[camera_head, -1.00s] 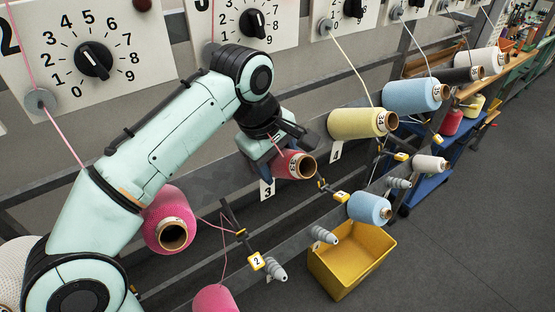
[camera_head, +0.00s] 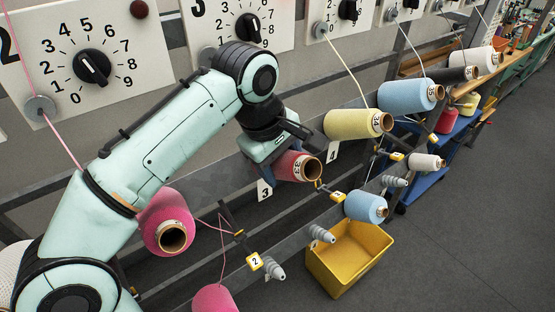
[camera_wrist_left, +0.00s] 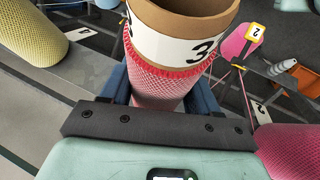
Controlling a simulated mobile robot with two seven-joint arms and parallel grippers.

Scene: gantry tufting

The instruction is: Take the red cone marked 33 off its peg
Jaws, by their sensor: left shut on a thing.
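The red cone marked 33 (camera_head: 294,166) lies on its side at the station with plate 3 (camera_head: 265,190), its brown tube end facing out to the right. My right gripper is not in view.
A yellow cone marked 34 (camera_head: 355,123) is close on the right, and a pink cone (camera_head: 165,220) is at lower left. Grey empty pegs (camera_head: 322,234) and a small light-blue cone (camera_head: 366,207) stand in front. A yellow bin (camera_head: 345,262) is on the open floor.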

